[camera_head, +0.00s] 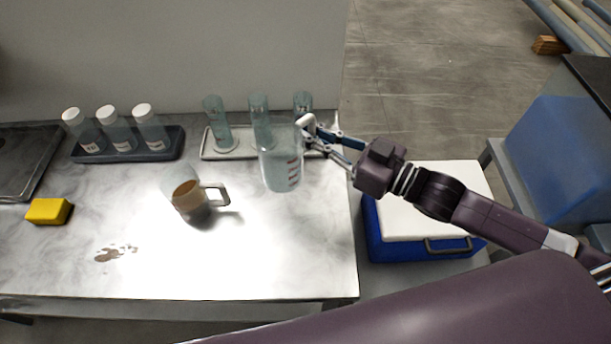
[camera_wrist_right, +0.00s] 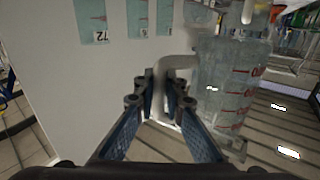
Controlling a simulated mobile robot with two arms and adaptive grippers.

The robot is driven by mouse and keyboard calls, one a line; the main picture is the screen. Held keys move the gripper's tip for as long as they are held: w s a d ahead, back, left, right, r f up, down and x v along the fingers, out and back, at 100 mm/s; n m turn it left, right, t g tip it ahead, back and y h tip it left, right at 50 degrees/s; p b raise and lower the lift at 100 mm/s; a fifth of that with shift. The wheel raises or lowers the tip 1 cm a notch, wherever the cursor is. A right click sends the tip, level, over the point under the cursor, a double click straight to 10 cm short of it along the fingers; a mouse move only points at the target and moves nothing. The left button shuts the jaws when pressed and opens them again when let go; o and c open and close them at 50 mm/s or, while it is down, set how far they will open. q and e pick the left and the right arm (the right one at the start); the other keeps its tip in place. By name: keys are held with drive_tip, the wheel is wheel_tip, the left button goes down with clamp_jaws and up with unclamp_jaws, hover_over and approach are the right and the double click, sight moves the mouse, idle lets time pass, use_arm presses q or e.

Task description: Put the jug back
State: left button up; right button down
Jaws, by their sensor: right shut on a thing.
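A clear tall jug (camera_head: 281,170) with red markings and a pale handle is held above the right part of the bench, in front of the tray of clear cylinders. It also shows in the right wrist view (camera_wrist_right: 232,88), to the right of the fingers. My right gripper (camera_head: 318,130) is shut on the jug's handle; in the right wrist view the gripper (camera_wrist_right: 160,103) has the handle between its fingertips. The jug looks empty and roughly upright. My left gripper is not in view.
A smaller jug with brown contents (camera_head: 187,196) stands mid-bench. A pale tray (camera_head: 240,152) holds clear cylinders behind; a dark rack (camera_head: 130,155) holds white-capped bottles. A yellow sponge (camera_head: 48,211) and a brown spill (camera_head: 113,253) lie left. A blue cooler (camera_head: 400,248) stands right of the bench.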

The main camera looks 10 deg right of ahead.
wheel_tip(320, 180, down, 13)
drive_tip(key=shift+r, duration=0.1)
idle(0.3)
drive_tip(key=c, duration=2)
unclamp_jaws()
